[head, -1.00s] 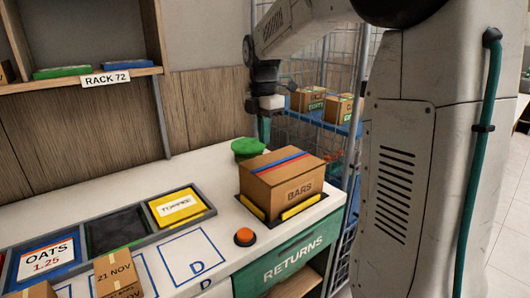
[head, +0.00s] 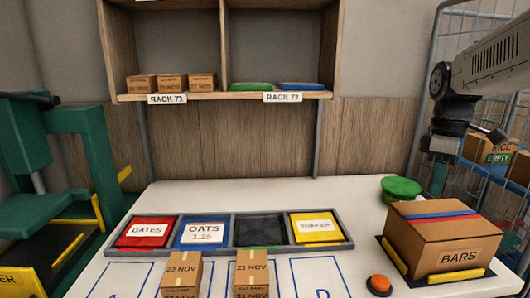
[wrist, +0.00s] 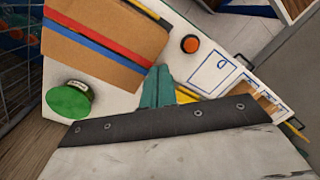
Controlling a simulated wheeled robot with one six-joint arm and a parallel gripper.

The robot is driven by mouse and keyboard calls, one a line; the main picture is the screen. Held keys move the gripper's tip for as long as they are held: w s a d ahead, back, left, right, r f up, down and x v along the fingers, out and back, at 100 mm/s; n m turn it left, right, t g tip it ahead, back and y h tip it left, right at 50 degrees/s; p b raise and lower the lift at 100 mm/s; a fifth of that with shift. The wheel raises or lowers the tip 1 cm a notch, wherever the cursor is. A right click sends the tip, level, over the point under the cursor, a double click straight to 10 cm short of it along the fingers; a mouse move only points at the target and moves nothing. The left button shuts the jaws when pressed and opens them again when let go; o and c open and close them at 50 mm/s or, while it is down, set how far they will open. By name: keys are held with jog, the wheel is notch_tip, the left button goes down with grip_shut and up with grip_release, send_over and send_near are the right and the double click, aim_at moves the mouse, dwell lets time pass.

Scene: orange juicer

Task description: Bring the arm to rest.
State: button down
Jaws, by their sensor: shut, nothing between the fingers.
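My gripper (head: 438,180) hangs from my arm at the right of the head view, pointing down. It is above and behind the cardboard BARS box (head: 435,236), just right of the round green object (head: 401,188). In the wrist view its teal fingers (wrist: 158,88) are together, with nothing held between them. The BARS box (wrist: 105,45), with red and blue stripes on top, lies apart from the fingers. The green object (wrist: 68,100) is at lower left there.
An orange button (head: 379,284) sits left of the box. A tray (head: 348,246) has DATES, OATS, dark and yellow compartments. Small dated cartons (head: 183,270) stand in front. A shelf (head: 225,96) is behind, a wire cage (head: 428,80) at right, a green machine (head: 85,190) at left.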

jog(key=s+a+f+m, duration=0.2)
jog(key=s+a+m, duration=0.1)
jog(key=s, duration=0.4)
jog(key=s+a+f+m+t, duration=0.1)
jog(key=s+a+f+m, duration=0.1)
jog(key=s, duration=0.6)
jog(key=s+a+f+m+t, duration=0.1)
jog(key=s+a+f+m, duration=0.1)
jog(key=s+a+m, duration=0.2)
jog(key=s+a, duration=0.2)
jog(key=s, duration=0.2)
jog(key=shift+s+m, duration=0.25)
jog(key=shift+m, duration=0.05)
